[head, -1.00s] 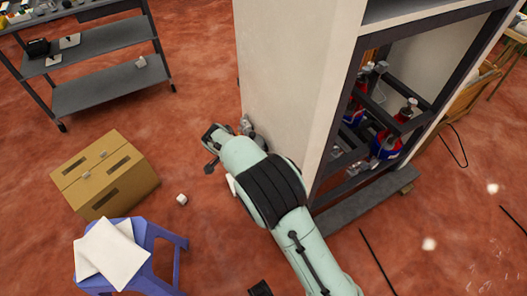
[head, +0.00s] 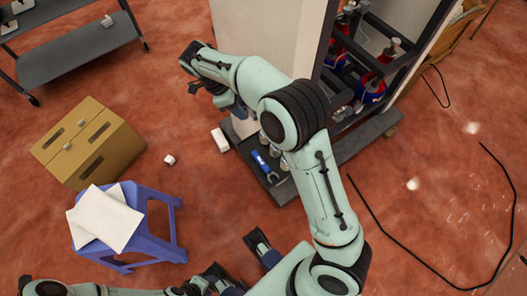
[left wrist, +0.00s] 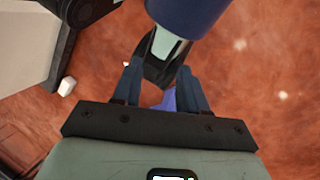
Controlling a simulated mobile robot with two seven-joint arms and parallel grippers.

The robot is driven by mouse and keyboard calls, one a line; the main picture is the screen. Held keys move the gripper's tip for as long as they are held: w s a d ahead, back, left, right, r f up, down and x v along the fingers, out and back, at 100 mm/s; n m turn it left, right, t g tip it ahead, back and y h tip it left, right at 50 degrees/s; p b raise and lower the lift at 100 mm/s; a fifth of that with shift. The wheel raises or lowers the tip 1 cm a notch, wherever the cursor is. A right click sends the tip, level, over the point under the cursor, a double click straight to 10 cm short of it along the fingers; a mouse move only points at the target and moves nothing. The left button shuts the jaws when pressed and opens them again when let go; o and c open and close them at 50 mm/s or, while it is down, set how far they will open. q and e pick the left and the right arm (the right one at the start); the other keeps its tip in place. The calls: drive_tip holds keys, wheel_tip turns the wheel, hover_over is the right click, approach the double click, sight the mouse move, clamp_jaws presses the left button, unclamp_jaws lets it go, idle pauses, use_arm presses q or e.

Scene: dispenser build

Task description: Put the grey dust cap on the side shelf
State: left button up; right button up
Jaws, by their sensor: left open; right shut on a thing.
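The side shelf (head: 85,55), seemingly the dark grey shelf unit, is at the upper left in the head view, partly cut off. My right arm reaches over the floor beside the white cabinet. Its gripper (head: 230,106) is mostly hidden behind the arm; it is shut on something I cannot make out. I cannot pick out the grey dust cap. My left gripper (head: 238,262) is low in the head view, open and empty. Its spread fingers also show in the left wrist view (left wrist: 158,90), with a dark blue cylinder (left wrist: 190,12) above them.
The white cabinet (head: 262,45) has dark framing and red-blue bottles. A cardboard box (head: 88,142) and a blue stool (head: 150,243) with white sheets (head: 105,218) stand left. A white block (head: 220,140) and small cube (head: 169,159) lie on the floor. A black cable (head: 400,255) lies right.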

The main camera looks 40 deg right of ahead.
wheel_tip(320, 180, down, 15)
drive_tip(key=shift+d+r+b, duration=0.1)
drive_tip(key=shift+b, duration=1.15)
wheel_tip(320, 180, down, 4)
drive_tip(key=shift+s+f+b, duration=0.1)
drive_tip(key=shift+f+b, duration=0.15)
drive_tip(key=shift+b, duration=0.1)
use_arm(q)
drive_tip(key=f, duration=0.1)
drive_tip(key=w+f, duration=0.2)
drive_tip(key=shift+w+a+t, duration=0.15)
drive_tip(key=shift+a+t, duration=0.15)
drive_tip(key=shift+t, duration=0.1)
use_arm(e)
drive_tip(key=shift+f, duration=0.1)
use_arm(q)
drive_tip(key=shift+f, duration=0.1)
use_arm(e)
drive_tip(key=shift+f, duration=0.15)
drive_tip(key=o, duration=1)
use_arm(q)
drive_tip(key=shift+w+a+f, duration=0.1)
drive_tip(key=shift+w, duration=0.05)
